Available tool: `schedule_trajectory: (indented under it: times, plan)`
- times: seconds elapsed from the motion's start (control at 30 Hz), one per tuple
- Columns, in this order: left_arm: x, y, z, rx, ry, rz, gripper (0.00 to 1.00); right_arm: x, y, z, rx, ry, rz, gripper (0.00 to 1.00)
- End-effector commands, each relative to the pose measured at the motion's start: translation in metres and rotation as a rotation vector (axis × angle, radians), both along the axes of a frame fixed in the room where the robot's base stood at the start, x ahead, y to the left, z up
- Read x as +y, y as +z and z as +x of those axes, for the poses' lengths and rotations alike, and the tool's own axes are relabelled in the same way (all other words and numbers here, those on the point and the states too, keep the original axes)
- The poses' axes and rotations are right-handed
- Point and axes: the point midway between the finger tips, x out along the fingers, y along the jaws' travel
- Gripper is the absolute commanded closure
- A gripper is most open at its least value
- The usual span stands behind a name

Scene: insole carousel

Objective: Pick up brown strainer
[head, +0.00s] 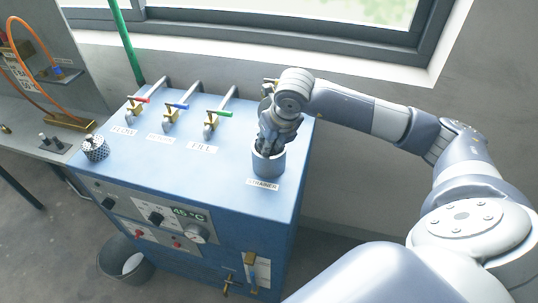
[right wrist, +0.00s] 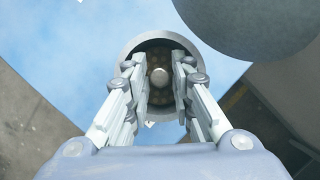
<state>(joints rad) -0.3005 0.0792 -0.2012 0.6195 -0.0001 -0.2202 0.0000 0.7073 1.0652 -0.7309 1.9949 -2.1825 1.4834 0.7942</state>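A grey cylindrical cup (head: 268,163) stands on the blue machine top, just behind a label reading STRAINER. In the right wrist view I look down into the cup (right wrist: 128,45). Inside it is a brown perforated disc, the strainer (right wrist: 158,97), with a pale round knob (right wrist: 159,76) at its middle. My right gripper (head: 268,143) points down at the cup's mouth. Its two fingers (right wrist: 158,85) are apart, one on each side of the knob, with gaps visible between. I cannot tell how deep the fingertips reach. My left gripper is out of view.
Three taps with red, blue and green handles (head: 219,113) stand at the back of the blue machine (head: 225,170). A perforated metal cylinder (head: 95,148) sits at its left edge. A dark bucket (head: 126,259) is on the floor. The wall and window are close behind.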

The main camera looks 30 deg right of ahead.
Motion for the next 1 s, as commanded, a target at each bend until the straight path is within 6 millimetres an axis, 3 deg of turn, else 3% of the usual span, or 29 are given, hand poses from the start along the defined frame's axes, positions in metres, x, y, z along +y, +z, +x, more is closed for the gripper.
schedule_trajectory:
  times: [0.13, 0.23, 0.63, 1.0]
  plan:
    - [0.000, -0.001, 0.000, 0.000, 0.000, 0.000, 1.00, 0.000, 0.000, 0.000, 0.000, 0.000, 0.000, 0.78]
    - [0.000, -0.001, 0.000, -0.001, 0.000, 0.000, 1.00, 0.000, 0.000, 0.000, 0.000, 0.000, 0.000, 1.00]
    - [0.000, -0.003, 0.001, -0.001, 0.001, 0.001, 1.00, 0.000, 0.006, 0.001, -0.005, 0.000, 0.001, 1.00]
    - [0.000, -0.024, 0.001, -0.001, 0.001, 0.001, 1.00, 0.001, 0.070, 0.002, -0.008, 0.001, 0.000, 1.00]
